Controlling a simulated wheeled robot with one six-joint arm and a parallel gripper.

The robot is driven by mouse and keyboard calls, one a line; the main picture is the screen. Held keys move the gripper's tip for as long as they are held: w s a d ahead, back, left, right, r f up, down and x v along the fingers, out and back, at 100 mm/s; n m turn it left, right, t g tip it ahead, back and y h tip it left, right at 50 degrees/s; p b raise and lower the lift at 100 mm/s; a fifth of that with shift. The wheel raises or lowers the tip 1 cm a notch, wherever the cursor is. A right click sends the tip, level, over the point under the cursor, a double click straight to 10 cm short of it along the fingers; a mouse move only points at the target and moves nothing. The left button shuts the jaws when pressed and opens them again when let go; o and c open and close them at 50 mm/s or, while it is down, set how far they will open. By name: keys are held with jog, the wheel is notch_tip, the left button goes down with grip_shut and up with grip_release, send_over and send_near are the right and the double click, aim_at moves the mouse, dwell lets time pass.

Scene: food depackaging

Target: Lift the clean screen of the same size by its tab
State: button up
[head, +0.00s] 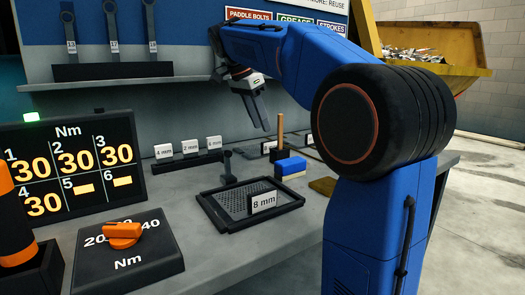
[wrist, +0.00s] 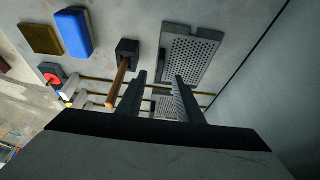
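In the head view, a dark mesh screen (head: 232,204) lies in a black tray (head: 215,222) on the bench, with an upright white tab (head: 263,202) reading "8 mm". Behind it, a low black rack (head: 180,164) carries upright tabs: "4 mm" (head: 163,151), "2 mm" (head: 190,146) and a third tab (head: 214,142) too small to read surely. My gripper (head: 264,124) hangs above the bench, right of and higher than these tabs. In the wrist view its fingers (wrist: 160,84) are apart and empty. A grey perforated plate (wrist: 187,52) shows beyond them; which screen it is, I cannot tell.
A blue block (head: 291,167) and an upright wooden handle (head: 280,124) stand right of the tray. A brown pad (head: 322,186) lies near the bench edge. A torque display (head: 70,165) and orange knob (head: 122,234) are at left. Bare bench lies before the tray.

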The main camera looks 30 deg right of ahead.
aim_at(268, 142)
jog(key=shift+x, duration=4.05)
grip_shut()
